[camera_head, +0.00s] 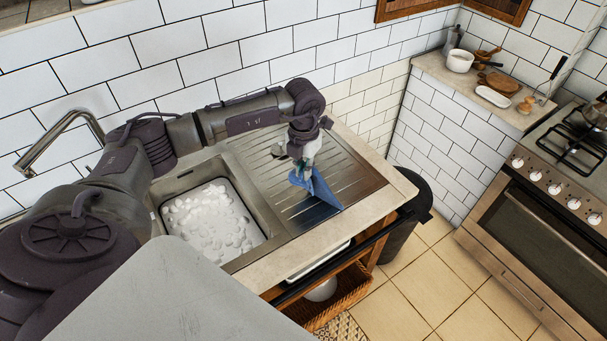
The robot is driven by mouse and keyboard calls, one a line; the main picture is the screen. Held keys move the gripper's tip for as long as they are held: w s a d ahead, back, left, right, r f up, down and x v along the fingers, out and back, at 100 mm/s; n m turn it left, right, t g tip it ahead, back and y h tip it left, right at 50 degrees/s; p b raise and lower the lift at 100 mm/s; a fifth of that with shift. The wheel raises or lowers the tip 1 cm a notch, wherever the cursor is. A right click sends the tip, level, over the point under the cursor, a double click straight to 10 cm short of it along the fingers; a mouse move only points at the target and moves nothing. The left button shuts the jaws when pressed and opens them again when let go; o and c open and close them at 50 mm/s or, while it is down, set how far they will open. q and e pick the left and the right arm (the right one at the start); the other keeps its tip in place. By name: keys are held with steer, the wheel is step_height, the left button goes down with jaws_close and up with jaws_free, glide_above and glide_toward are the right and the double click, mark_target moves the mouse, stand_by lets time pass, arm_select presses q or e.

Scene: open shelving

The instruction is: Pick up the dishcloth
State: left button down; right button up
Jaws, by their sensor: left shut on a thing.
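The dishcloth (318,188) is a blue cloth over the ribbed metal drainboard (345,165), right of the sink basin. My left gripper (301,172) comes down from above and is shut on the cloth's upper left part. The cloth hangs from the fingers in a pointed fold toward the lower right. I cannot tell whether its lower edge touches the drainboard. The fingertips are small and partly hidden by the cloth. My right gripper is not in view.
A faucet (62,138) stands at the left. Below the counter is an open shelf with a wicker basket (335,300). A dark bin (402,235) stands beside it. A stove (545,200) and a ledge with a white pot (459,60) are at the right.

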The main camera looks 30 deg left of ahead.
arm_select(q)
step_height(320, 180, up, 11)
steer(key=p, duration=0.1)
stand_by(0.4)
